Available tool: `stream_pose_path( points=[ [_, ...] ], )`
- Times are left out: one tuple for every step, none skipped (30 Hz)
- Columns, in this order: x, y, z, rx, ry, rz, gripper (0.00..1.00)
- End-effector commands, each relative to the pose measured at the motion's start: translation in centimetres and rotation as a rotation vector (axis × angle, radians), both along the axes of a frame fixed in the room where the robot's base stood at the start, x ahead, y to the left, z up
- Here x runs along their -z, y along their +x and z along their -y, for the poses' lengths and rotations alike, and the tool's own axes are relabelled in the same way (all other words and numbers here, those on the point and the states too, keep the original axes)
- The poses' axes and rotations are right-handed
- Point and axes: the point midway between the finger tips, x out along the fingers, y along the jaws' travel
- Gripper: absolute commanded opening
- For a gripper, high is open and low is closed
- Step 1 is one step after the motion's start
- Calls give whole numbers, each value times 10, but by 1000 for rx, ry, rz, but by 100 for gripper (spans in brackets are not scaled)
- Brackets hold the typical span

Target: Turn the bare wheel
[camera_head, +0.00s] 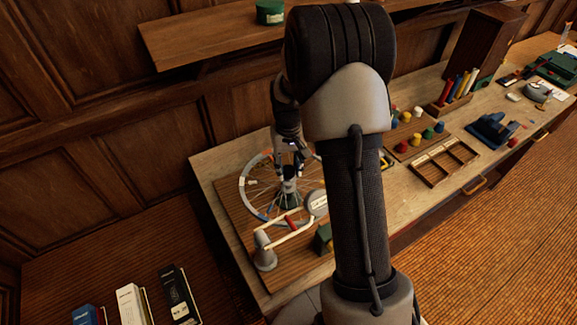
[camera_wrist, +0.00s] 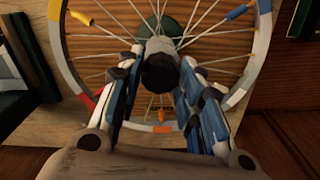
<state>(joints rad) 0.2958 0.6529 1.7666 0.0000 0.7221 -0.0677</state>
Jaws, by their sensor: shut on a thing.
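The bare spoked wheel (camera_head: 247,199) lies on a wooden board at the left end of the bench. Its pale rim (camera_wrist: 75,75) carries coloured patches, and some spokes have yellow or orange sleeves. My gripper (camera_head: 290,168) is over the wheel's middle, pointing down. In the wrist view my gripper (camera_wrist: 161,68) has its two fingers on either side of the dark hub end (camera_wrist: 160,73) and is shut on it. The finger contact faces are partly hidden. The hub's lower part (camera_head: 289,198) shows below the gripper in the head view.
A grey post (camera_head: 265,254) with a pale bar and red sleeve stands at the wheel's front edge, beside a round gauge (camera_head: 318,203). A dark green block (camera_head: 323,238) is close by. Coloured pots (camera_head: 416,138) and a divided wooden tray (camera_head: 444,161) stand farther right.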

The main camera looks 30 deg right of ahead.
Motion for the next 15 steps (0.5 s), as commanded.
stream_pose_path(
  points=[
    [0,0,0,0,0,0,0],
    [0,0,0,0,0,0,0],
    [0,0,0,0,0,0,0],
    [0,0,0,0,0,0,0],
    [0,0,0,0,0,0,0],
    [0,0,0,1,0,0,0],
    [0,0,0,2,0,0,0],
    [0,0,0,4,0,0,0],
    [0,0,0,9,0,0,0],
    [0,0,0,14,0,0,0],
    [0,0,0,19,0,0,0],
    [0,0,0,29,0,0,0],
    [0,0,0,39,0,0,0],
    [0,0,0,50,0,0,0],
    [0,0,0,67,0,0,0]
  ],
)
